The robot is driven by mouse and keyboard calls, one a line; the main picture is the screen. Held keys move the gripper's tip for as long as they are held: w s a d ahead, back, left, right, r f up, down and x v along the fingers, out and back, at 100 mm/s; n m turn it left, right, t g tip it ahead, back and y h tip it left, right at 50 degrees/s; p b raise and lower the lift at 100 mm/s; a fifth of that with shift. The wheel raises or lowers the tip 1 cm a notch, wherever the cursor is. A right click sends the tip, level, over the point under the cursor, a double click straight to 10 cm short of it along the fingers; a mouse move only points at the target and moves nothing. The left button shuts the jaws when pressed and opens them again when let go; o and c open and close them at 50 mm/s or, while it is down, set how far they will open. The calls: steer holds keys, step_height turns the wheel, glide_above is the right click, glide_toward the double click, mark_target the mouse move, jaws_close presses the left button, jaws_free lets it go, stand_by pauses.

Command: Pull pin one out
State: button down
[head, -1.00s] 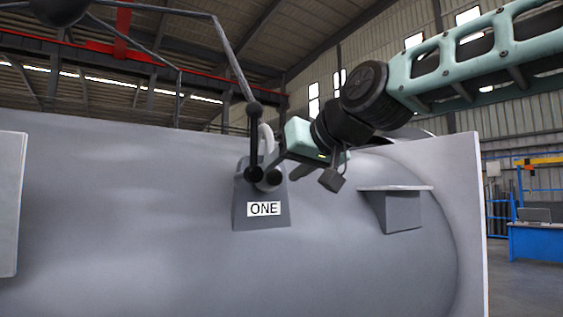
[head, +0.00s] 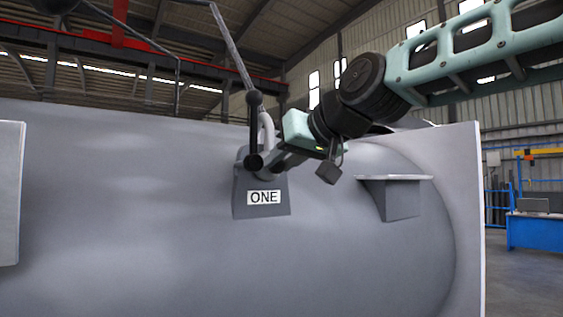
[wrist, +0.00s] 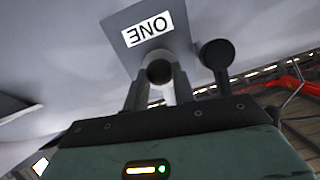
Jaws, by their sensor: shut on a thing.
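The bracket marked ONE (head: 262,182) stands on the side of the grey shell. A pale shackle (head: 267,128) rises from it, with a sling leg (head: 232,58) running up. A black lever with ball ends (head: 254,130) stands upright in front of the bracket; one black ball (wrist: 217,54) shows in the wrist view. My gripper (head: 276,166) reaches in from the right at the bracket. In the wrist view my gripper (wrist: 158,86) is shut on a dark round end, apparently pin one (wrist: 158,70), just by the label. The pin's shaft is hidden.
A ledge-like bracket (head: 396,193) juts from the shell to the right, below my arm. A flat pale flange (head: 464,220) closes the shell's right end. A pale plate (head: 10,190) stands at the left edge. The shell between is clear.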

steer(key=s+d+b, duration=0.4)
steer(key=s+d, duration=0.1)
steer(key=s, duration=0.3)
steer(key=shift+s+d, duration=0.2)
steer(key=shift+d, duration=0.15)
stand_by(1.1)
stand_by(0.3)
